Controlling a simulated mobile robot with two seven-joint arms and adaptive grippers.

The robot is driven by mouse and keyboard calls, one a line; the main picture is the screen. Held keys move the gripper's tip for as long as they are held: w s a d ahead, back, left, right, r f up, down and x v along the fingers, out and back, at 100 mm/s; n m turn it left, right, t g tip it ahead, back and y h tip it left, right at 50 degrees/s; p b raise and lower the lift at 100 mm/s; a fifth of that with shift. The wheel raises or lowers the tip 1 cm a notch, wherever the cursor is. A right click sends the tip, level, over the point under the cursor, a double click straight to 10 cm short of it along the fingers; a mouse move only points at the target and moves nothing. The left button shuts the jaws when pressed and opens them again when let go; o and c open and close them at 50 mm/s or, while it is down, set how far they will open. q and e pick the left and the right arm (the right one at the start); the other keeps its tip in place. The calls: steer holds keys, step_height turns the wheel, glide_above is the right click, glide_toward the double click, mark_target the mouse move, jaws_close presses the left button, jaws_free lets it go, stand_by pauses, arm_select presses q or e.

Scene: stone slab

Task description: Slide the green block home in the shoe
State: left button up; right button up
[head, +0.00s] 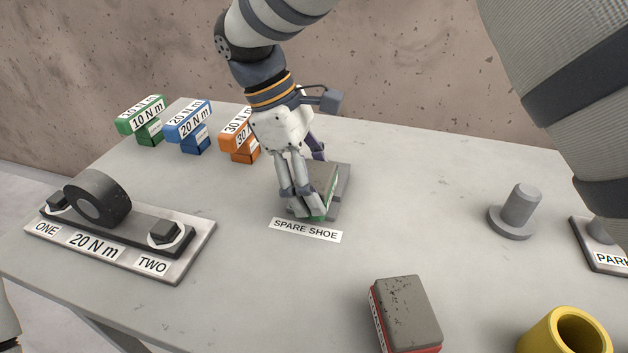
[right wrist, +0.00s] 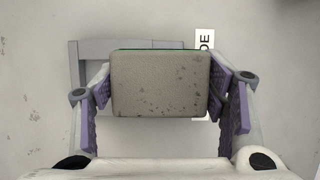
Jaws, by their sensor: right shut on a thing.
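The green block (head: 331,193) has a speckled grey top face and a green side. In the right wrist view the block (right wrist: 160,88) fills the space between the fingers, with a thin green edge along its far side. My right gripper (head: 312,180) is shut on it from above. The grey shoe (head: 345,178) is beside and partly under the block; in the right wrist view a corner of the shoe (right wrist: 88,48) shows past the block's far left. The block hides much of the shoe, so how deep it sits cannot be told.
A "SPARE SHOE" label (head: 305,230) lies in front. A "20 N m" plate (head: 185,262) with a black roller is left. Labelled green, blue and orange blocks stand behind left. A red block (head: 408,312), a yellow ring (head: 566,330) and a grey peg (head: 520,207) are right.

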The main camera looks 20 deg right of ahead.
mark_target(321, 164)
arm_select(q)
steer(key=shift+s+f+g+b, duration=0.4)
steer(key=shift+s+f+b, duration=0.3)
steer(key=shift+s+f, duration=0.25)
arm_select(e)
steer(key=shift+w+d, duration=0.65)
steer(key=shift+w, duration=0.3)
steer(key=shift+w+d, duration=0.6)
steer(key=shift+w, duration=0.35)
steer(key=o, duration=1.5)
steer(key=v, duration=1.2)
arm_select(q)
steer(key=shift+s, duration=0.1)
arm_select(e)
steer(key=shift+s+a+f, duration=0.1)
